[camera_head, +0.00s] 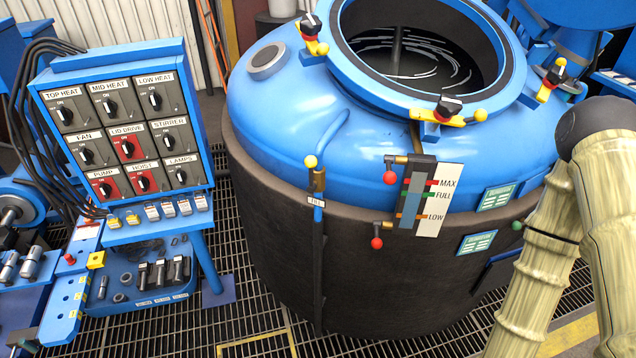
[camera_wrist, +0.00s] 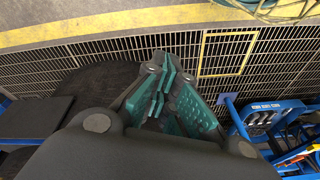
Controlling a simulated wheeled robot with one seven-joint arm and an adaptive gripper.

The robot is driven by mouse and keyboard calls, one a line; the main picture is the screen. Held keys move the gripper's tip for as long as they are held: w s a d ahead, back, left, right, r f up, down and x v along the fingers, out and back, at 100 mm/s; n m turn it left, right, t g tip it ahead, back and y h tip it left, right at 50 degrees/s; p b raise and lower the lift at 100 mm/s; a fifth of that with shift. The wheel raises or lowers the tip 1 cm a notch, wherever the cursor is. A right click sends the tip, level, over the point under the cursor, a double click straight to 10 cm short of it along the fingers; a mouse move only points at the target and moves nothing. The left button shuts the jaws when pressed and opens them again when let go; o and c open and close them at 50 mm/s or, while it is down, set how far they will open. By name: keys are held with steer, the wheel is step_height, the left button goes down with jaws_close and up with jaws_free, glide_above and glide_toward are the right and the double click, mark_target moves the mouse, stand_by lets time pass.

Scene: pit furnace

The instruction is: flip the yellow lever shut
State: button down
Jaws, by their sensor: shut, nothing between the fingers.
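A lever with a yellow ball knob (camera_head: 311,162) stands upright on top of a thin vertical pipe in the head view. The pipe carries a small label reading FILL (camera_head: 316,200) and runs down the front of the big blue and dark vessel. The lever lines up with the pipe. My gripper (camera_wrist: 166,80) shows in the wrist view, with its teal-padded fingers together and nothing between them. It points over the floor grating. The lever does not show in the wrist view, and my gripper does not show in the head view.
A switch panel (camera_head: 123,130) with labelled knobs stands left of the vessel. A level gauge (camera_head: 418,198) with red-knobbed valves is right of the lever. Yellow clamps (camera_head: 447,112) sit around the vessel's open rim. Floor grating (camera_head: 258,322) lies in front.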

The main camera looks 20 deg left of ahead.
mark_target(310, 166)
steer(key=w+a+r+n+t+y+b, duration=0.3)
steer(key=w+a+r+n+t+b, duration=0.15)
steer(key=w+a, duration=0.4)
steer(key=w+a+r+n+t+y+b, duration=0.3)
steer(key=w+a+r+n+b, duration=0.25)
steer(key=w, duration=0.45)
steer(key=w+a+r+n+t+y+b, duration=0.1)
steer(key=a+r+n+y+b, duration=0.2)
steer(key=a+r+n, duration=0.4)
steer(key=a+r+n+t+y+b, duration=0.2)
steer(key=a+r+n+y+b, duration=0.2)
steer(key=r, duration=1.3)
steer(key=a+n+y, duration=0.2)
steer(key=a+n, duration=0.1)
steer(key=shift+w+y, duration=0.3)
steer(key=shift+w, duration=0.1)
steer(key=p+x, duration=0.2)
steer(key=x, duration=1.2)
steer(key=shift+w+r+n+p, duration=0.1)
steer(key=shift+w+n+p, duration=0.15)
steer(key=shift+p, duration=0.2)
